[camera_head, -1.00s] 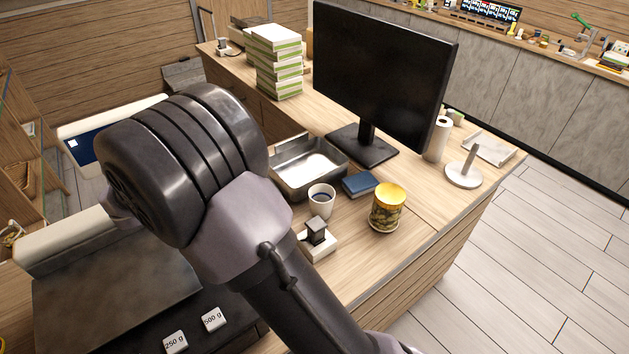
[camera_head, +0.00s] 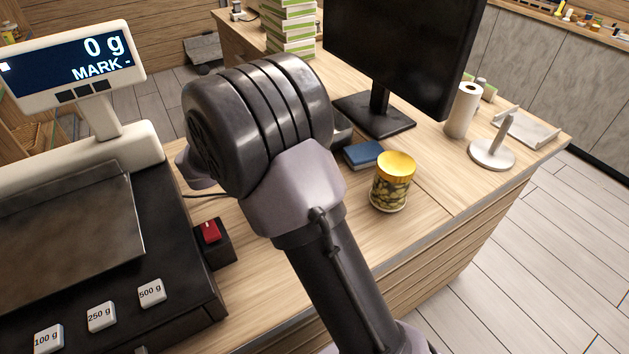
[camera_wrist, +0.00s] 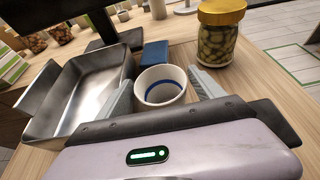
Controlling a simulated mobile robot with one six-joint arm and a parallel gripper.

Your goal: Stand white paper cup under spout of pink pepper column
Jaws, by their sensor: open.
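The white paper cup (camera_wrist: 160,92) stands upright on the wooden counter in the wrist view, with a blue line around its inside wall. My gripper (camera_wrist: 161,80) is open, with one grey finger on the left of the cup and one on the right. I cannot tell whether either finger touches it. In the head view my own arm hides the cup and the gripper. No pink pepper column or spout can be made out in these frames.
A metal tray (camera_wrist: 92,88) sits close left of the cup. A blue book (camera_wrist: 154,53) lies behind it, and a gold-lidded jar (camera_wrist: 217,38) stands behind right. The head view shows a scale (camera_head: 70,235), a monitor (camera_head: 400,50) and a paper roll (camera_head: 462,110).

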